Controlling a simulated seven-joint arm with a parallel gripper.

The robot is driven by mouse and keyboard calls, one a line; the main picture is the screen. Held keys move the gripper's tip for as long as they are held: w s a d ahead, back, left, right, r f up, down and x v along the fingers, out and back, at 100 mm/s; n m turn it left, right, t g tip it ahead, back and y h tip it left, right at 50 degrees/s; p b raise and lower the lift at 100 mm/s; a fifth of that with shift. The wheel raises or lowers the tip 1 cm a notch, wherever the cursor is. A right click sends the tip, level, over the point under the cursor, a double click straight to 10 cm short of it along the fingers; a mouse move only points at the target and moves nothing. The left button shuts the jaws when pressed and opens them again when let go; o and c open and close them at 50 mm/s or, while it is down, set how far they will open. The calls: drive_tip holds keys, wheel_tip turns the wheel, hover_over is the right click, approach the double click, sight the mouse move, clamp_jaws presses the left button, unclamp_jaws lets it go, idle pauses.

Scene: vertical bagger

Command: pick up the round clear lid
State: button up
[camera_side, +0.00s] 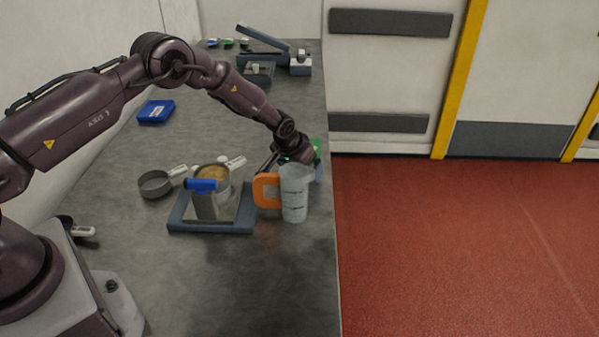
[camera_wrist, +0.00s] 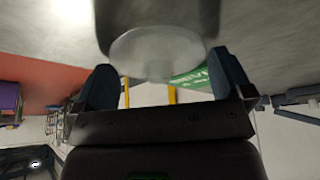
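The round clear lid (camera_wrist: 155,50) shows in the wrist view as a pale translucent disc, just beyond and between my fingertips. My gripper (camera_wrist: 165,82) is open, with one dark finger on each side and a wide gap between them. I cannot tell whether either finger touches the lid. In the side view my gripper (camera_side: 279,163) is low over the bench, behind a clear measuring jug (camera_side: 294,198) with an orange handle. The jug hides part of the gripper, and I cannot make out the lid separately there.
A scale (camera_side: 178,221) carries a metal container and a blue-handled scoop (camera_side: 205,199). A grey pan (camera_side: 155,184) lies left of it. A green-labelled item (camera_side: 316,150) is close to my wrist. A blue tray (camera_side: 156,112) and a sealer (camera_side: 262,48) stand farther back.

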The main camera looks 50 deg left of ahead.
drive_tip(key=c, duration=0.5)
drive_tip(key=shift+r, duration=0.15)
wheel_tip(320, 180, up, 8)
drive_tip(key=shift+r, duration=0.2)
wheel_tip(320, 180, up, 5)
drive_tip(key=d, duration=0.2)
drive_tip(key=s+a+r+n, duration=0.1)
drive_tip(key=s+a+r, duration=0.15)
drive_tip(key=s, duration=0.35)
drive_tip(key=s+a+r+n, duration=0.1)
drive_tip(key=s+r, duration=0.2)
drive_tip(key=s, duration=0.2)
drive_tip(key=s+a+f+n+g+y, duration=0.1)
drive_tip(key=s+a+f+n+y, duration=0.2)
drive_tip(key=s, duration=0.8)
drive_tip(key=shift+n+h, duration=0.4)
drive_tip(key=shift+n, duration=0.1)
drive_tip(key=shift+w+a+f, duration=0.1)
drive_tip(key=shift+w+f, duration=0.05)
drive_tip(key=shift+f, duration=1.4)
drive_tip(key=shift+w+a+f, duration=0.1)
drive_tip(key=shift+f, duration=1.4)
